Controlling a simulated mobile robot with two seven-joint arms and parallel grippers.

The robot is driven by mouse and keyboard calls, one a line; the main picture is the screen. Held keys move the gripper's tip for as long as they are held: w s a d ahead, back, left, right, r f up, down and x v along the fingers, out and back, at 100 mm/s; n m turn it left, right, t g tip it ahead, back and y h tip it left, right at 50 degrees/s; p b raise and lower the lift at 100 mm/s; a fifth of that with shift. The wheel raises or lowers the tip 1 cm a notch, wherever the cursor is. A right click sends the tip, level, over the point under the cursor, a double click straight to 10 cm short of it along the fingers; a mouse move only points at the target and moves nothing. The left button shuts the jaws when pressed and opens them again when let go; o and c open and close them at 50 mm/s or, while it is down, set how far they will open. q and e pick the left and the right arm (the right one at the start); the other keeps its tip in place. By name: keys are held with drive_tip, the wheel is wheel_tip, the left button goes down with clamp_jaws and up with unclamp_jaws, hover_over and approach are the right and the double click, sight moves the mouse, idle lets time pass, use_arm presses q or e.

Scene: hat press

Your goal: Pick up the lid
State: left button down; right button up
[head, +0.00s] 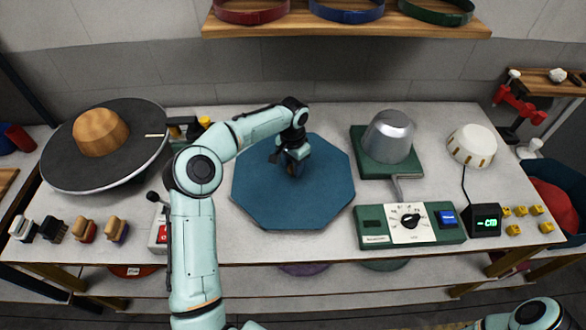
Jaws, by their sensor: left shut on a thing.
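A flat blue octagonal piece (325,195), which looks to be the lid, is at the middle of the white worktable. My left gripper (293,168) points down over its upper middle. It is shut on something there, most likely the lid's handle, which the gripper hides. I cannot tell whether the lid rests on the table or is slightly raised. A bit of my right arm shows at the bottom right, but its gripper is out of view.
Left is a round dark plate (62,165) with a wooden block (100,132) and several brushes (85,229). Right are a grey metal dome (389,135) on a green base, a green control box (448,236) and a white cap-like form (472,145). A hat-band shelf (345,24) hangs behind.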

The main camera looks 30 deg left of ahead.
use_arm(q)
wheel_tip(320, 180, up, 18)
drive_tip(key=p, duration=0.1)
drive_tip(key=shift+r, duration=0.15)
use_arm(e)
drive_tip(key=shift+w+r, duration=0.85)
drive_tip(key=shift+w, duration=0.25)
use_arm(q)
drive_tip(key=shift+d, duration=0.15)
use_arm(e)
drive_tip(key=shift+d, duration=0.15)
